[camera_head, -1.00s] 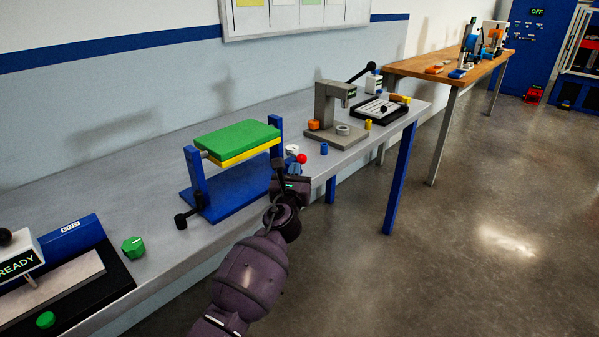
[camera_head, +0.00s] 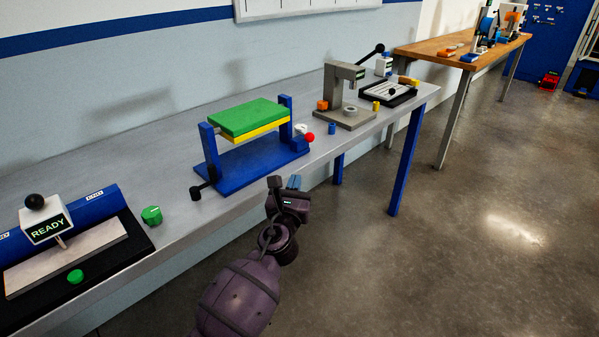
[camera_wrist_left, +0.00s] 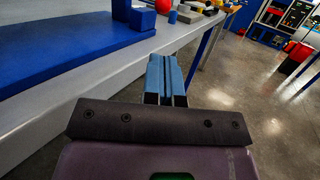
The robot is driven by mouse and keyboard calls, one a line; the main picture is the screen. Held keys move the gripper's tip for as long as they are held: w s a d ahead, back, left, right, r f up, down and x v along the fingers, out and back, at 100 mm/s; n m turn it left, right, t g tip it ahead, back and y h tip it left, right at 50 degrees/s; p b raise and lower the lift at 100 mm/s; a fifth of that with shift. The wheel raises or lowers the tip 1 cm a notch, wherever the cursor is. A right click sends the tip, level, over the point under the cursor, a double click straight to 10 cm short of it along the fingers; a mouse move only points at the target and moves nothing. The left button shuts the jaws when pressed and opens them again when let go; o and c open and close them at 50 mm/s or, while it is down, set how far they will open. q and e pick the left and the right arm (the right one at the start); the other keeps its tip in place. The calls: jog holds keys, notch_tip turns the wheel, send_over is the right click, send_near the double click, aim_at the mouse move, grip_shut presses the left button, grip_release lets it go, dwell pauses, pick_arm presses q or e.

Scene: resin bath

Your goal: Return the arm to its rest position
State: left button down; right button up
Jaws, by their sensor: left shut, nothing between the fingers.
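My left arm comes up from the bottom of the head view. Its gripper (camera_head: 284,183) is in the air off the front edge of the grey bench (camera_head: 180,228), apart from everything. In the left wrist view the blue fingers (camera_wrist_left: 165,78) are together with nothing between them. My right gripper is not in either view.
A blue stand (camera_head: 238,172) holding a green block (camera_head: 248,118) over a yellow one is on the bench, with a red ball (camera_head: 310,137) at its right. A READY device (camera_head: 46,226), green knob (camera_head: 151,215) and grey press (camera_head: 338,95) also stand there. Floor (camera_head: 440,260) is clear at right.

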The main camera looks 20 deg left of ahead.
pick_arm(q)
jog(key=shift+s+d, duration=0.1)
jog(key=shift+s, duration=0.1)
jog(key=s+f+n+g+h+p, duration=0.1)
jog(key=s+f+n+g, duration=0.2)
jog(key=s+n, duration=0.7)
jog(key=s+f+n+g+h+p, duration=0.2)
jog(key=s+f+n, duration=0.6)
jog(key=s+n, duration=0.3)
jog(key=s+f+n+g+h+p, duration=0.1)
jog(key=s+f+n, duration=0.4)
jog(key=s+n, duration=0.6)
jog(key=s+g+p, duration=0.1)
jog(key=s+g, duration=0.1)
jog(key=s, duration=0.3)
jog(key=shift+s+f+g+h, duration=0.2)
jog(key=shift+s+g+h, duration=0.1)
jog(key=shift+s, duration=0.05)
